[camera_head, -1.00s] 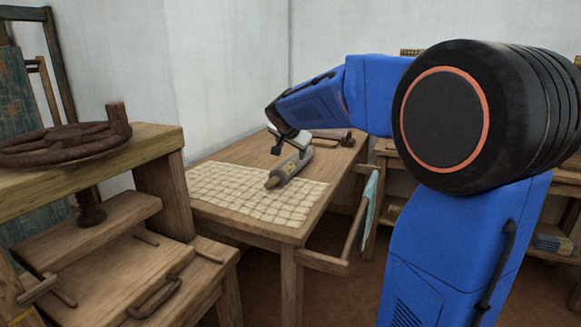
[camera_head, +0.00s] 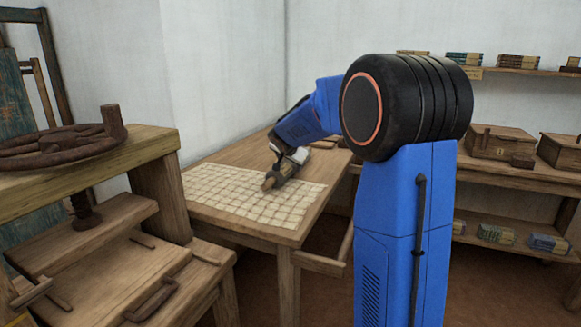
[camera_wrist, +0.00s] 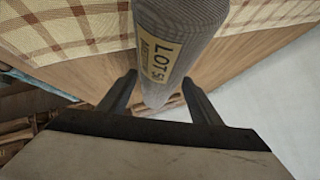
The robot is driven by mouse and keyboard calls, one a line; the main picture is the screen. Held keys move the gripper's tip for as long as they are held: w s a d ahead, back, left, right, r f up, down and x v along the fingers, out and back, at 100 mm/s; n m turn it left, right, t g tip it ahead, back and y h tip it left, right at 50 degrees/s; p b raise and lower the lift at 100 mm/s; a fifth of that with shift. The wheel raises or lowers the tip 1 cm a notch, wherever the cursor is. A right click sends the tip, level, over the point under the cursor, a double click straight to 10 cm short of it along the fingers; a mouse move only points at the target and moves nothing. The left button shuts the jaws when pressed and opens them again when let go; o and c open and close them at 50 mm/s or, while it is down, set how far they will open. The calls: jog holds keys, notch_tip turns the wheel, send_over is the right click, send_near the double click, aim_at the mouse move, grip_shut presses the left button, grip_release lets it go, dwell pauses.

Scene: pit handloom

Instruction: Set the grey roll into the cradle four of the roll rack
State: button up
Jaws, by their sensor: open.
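The grey roll (camera_wrist: 178,28) fills the upper middle of the wrist view, with a tan "LOT" label on its side. Its lower end reaches between the two spread fingers of my gripper (camera_wrist: 160,92). The gripper is open around the roll; whether a finger touches it I cannot tell. I cannot make out a roll rack with cradles in either view.
A checked cloth (camera_head: 235,190) covers the near part of the wooden table (camera_head: 215,229). A wooden loom frame (camera_head: 160,170) with a spoked wheel (camera_head: 60,143) stands at left. Shelves at right hold wooden boxes (camera_head: 498,142) and bundles. White walls close the back.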

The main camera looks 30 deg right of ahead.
jog(key=shift+x, duration=1.15)
jog(key=shift+c, duration=0.2)
jog(key=shift+r, duration=0.1)
jog(key=c, duration=1.3)
jog(key=shift+r, duration=5)
jog(key=shift+c, duration=0.2)
